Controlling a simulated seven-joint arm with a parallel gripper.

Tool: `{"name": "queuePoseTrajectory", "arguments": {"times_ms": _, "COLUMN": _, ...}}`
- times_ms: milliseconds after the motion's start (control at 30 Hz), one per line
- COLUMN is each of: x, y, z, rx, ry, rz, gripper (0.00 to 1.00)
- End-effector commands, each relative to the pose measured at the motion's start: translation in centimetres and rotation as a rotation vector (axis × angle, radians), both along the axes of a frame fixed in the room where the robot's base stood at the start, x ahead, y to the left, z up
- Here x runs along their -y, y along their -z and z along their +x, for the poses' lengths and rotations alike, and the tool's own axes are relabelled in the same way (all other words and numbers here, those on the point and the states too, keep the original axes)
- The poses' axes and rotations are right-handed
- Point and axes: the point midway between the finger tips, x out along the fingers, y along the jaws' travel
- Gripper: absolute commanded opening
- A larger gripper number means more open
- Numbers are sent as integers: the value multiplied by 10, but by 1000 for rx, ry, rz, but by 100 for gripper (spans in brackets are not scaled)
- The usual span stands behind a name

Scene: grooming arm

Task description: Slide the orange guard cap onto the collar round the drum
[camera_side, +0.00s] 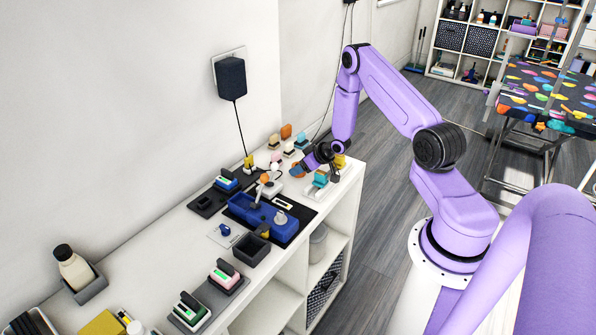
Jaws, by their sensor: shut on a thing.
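My gripper (309,164) is at the far end of the white counter, low over its top, with its fingers pointing left. A blue tray (246,213) sits on a black mat left of and nearer than the gripper. A pale upright tool with an orange-brown top (264,179) stands at the tray's far side. A grey rounded part (281,218) sits at its right end. The drum and collar are too small to tell apart.
Several small coloured items, one orange (286,131), stand behind the gripper. A teal-topped block (320,179) stands close to its right. A dark open box (251,249) is in front of the tray. Docked clippers (225,274) stand nearer. A black wall box (231,78) has a hanging cord.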

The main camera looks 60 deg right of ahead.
Motion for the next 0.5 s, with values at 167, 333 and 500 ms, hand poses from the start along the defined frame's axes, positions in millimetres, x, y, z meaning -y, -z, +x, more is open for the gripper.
{"name": "queuePoseTrajectory", "arguments": {"times_ms": 167, "x": 0, "y": -7, "z": 0, "rx": 1, "ry": -1, "rz": -1, "gripper": 10}}
{"name": "queuePoseTrajectory", "arguments": {"times_ms": 333, "x": 0, "y": -12, "z": 1, "rx": 1, "ry": -1, "rz": -1, "gripper": 10}}
{"name": "queuePoseTrajectory", "arguments": {"times_ms": 500, "x": 0, "y": -18, "z": 0, "rx": 0, "ry": 0, "rz": 0, "gripper": 10}}
